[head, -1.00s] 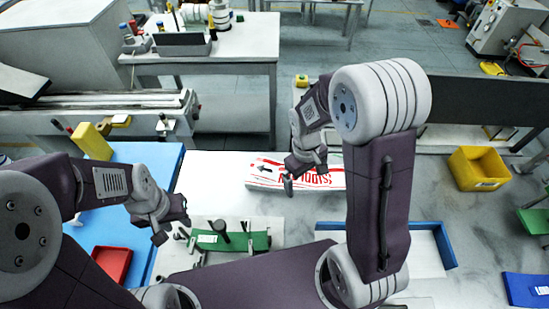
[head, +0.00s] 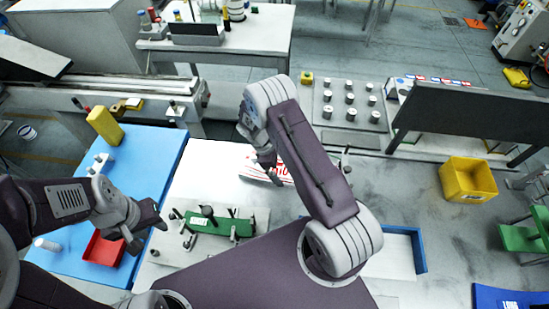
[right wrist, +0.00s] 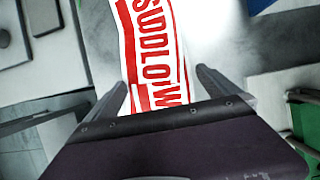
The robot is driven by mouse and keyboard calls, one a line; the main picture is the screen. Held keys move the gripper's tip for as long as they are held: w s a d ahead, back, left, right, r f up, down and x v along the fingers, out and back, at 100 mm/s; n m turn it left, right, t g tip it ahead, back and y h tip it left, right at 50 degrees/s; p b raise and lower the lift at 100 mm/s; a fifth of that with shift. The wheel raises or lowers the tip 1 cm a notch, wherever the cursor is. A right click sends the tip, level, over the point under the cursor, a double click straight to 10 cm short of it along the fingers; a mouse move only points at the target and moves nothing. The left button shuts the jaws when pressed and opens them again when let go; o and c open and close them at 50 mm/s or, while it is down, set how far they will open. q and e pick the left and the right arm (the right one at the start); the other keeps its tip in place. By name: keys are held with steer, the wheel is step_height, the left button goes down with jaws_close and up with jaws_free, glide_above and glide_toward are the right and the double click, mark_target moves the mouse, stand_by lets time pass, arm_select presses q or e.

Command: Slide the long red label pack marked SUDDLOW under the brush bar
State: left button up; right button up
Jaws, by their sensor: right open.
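The long white pack with red print (head: 284,177) lies on the pale worktop in the head view, partly hidden by my right arm. In the right wrist view the red SUDDLOW lettering (right wrist: 155,45) runs up from between the fingers. My right gripper (right wrist: 163,86) is open, with its fingers on either side of the pack's near end; contact cannot be told. It also shows over the pack in the head view (head: 268,170). My left gripper (head: 147,232) appears open and empty, beside the green fixture (head: 235,227). I cannot clearly make out the brush bar.
A blue mat (head: 155,150) with a red tray (head: 103,249) and yellow block (head: 104,125) is at left. A blue-edged tray (head: 420,250) is to the right of my right arm. A plate with several grey cylinders (head: 350,105) stands behind. A yellow bin (head: 468,180) is at right.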

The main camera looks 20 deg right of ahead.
steer(key=shift+x, duration=1)
steer(key=shift+f, duration=0.2)
steer(key=c, duration=1.9)
steer(key=shift+s+d+p, duration=0.15)
steer(key=shift+s+d, duration=0.3)
steer(key=shift+d, duration=0.3)
steer(key=shift+s+d+p, duration=0.15)
steer(key=shift+s+d, duration=0.35)
steer(key=shift+d, duration=0.25)
steer(key=shift+s+d+p, duration=0.15)
steer(key=shift+s+d, duration=0.3)
steer(key=shift+d, duration=0.3)
steer(key=shift+s+d+b, duration=0.1)
steer(key=shift+s+d, duration=0.35)
steer(key=shift+d, duration=0.3)
steer(key=shift+s+d+b, duration=0.1)
steer(key=shift+s+d, duration=0.35)
steer(key=shift+d, duration=0.25)
steer(key=shift+s+d+b, duration=0.1)
steer(key=shift+s+d, duration=0.35)
steer(key=shift+d, duration=0.3)
steer(key=o, duration=1.9)
steer(key=shift+a+r, duration=0.1)
steer(key=shift+r, duration=0.05)
